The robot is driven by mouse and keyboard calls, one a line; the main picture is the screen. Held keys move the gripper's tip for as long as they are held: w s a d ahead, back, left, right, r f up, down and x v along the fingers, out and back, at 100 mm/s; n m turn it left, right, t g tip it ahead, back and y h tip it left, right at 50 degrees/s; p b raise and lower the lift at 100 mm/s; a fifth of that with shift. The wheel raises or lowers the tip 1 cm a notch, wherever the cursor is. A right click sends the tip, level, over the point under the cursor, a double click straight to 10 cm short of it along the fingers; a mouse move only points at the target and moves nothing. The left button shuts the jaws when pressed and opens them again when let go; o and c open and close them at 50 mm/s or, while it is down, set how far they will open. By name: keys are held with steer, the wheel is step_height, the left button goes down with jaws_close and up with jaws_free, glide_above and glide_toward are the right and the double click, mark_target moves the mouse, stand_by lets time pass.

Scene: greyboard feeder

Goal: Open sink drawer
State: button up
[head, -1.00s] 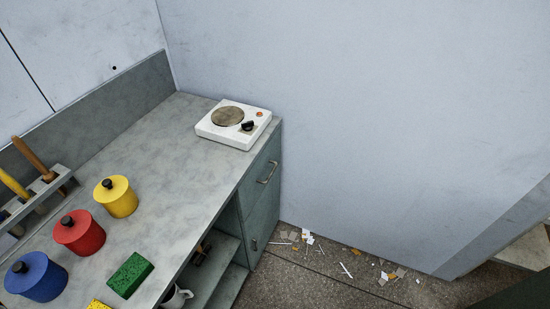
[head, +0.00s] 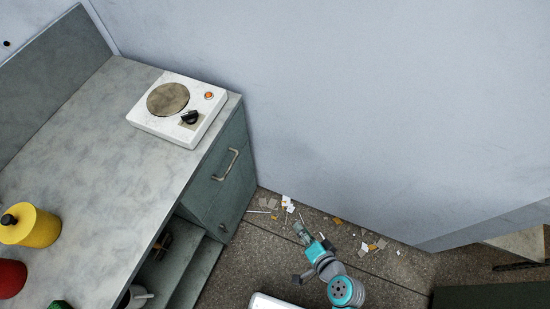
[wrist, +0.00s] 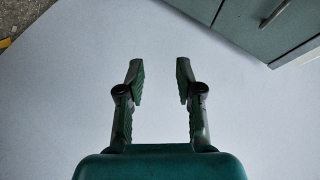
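A grey-green drawer (head: 212,190) with a metal bar handle (head: 232,164) is at the right end of the counter, below the white hotplate. The drawer looks shut. My gripper (head: 300,229) is to the right of the drawer, over the floor and apart from the handle. In the wrist view my gripper (wrist: 160,72) has its two fingers spread with nothing between them. The cabinet front (wrist: 245,22) shows at the top right of that view, with part of the handle (wrist: 275,13). A sink is not in view.
A white hotplate (head: 205,126) stands on the counter (head: 85,150). Open shelves (head: 175,262) hold a mug (head: 136,297). Paper scraps (head: 288,204) lie by the wall (head: 370,110).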

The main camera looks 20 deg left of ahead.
steer(key=w+a+r+n+g+y, duration=0.1)
steer(key=w+a+r+g+y, duration=0.25)
steer(key=w+a, duration=0.4)
steer(key=n+g+y, duration=0.2)
steer(key=g+y, duration=0.2)
glide_toward(230, 166)
steer(key=shift+t, duration=0.35)
steer(key=a, duration=0.3)
steer(key=a+f, duration=0.1)
steer(key=a, duration=0.2)
steer(key=a+f, duration=0.1)
steer(key=a, duration=0.3)
steer(key=shift+w+f, duration=0.15)
steer(key=shift+w, duration=0.05)
jaws_close()
